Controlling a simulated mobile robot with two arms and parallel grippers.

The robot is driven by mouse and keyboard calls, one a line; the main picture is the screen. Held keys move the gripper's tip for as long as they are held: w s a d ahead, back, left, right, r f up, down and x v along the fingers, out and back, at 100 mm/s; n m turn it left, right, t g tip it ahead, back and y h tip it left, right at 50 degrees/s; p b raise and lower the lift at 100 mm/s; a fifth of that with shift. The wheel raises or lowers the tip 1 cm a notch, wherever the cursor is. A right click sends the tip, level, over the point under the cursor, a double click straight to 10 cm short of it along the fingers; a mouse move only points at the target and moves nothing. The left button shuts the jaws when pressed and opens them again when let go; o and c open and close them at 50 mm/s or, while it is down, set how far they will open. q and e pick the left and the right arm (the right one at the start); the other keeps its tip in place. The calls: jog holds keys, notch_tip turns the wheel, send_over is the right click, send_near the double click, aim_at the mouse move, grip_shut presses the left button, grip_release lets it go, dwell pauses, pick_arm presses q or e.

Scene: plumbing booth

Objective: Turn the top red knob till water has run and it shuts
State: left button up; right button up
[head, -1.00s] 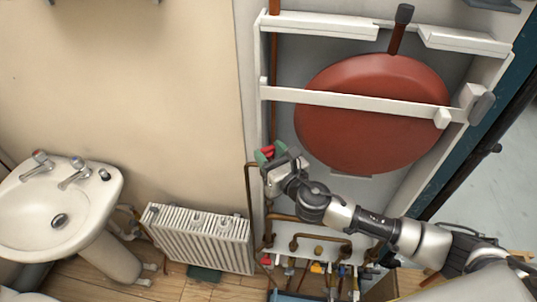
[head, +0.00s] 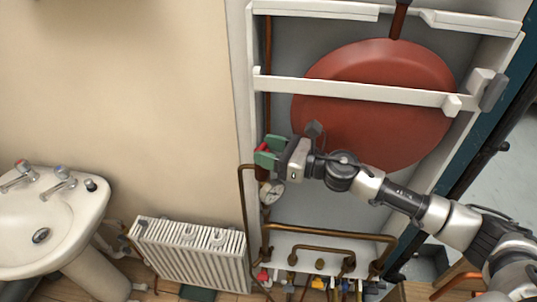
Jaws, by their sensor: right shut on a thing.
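The top red knob (head: 263,147) sits on the copper pipe at the left side of the recessed cabinet. Only a bit of its red shows between the green finger pads. My right gripper (head: 267,151) reaches in from the right and is shut on the knob. A round pressure gauge (head: 272,194) with a white face is just below the gripper. No running water can be made out. My left gripper is not in view.
A large red round vessel (head: 375,105) fills the cabinet behind a white crossbar (head: 350,92). Copper pipes (head: 325,232) and several valves are below. A white radiator (head: 190,252) and a sink (head: 45,220) stand at left.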

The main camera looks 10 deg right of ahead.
jog(key=shift+r, duration=0.1)
jog(key=o, duration=0.9)
jog(key=shift+d, duration=0.15)
jog(key=b+v, duration=0.6)
jog(key=v, duration=0.4)
jog(key=shift+s+d+b, duration=0.15)
jog(key=shift+s+b, duration=0.05)
jog(key=shift+b, duration=0.2)
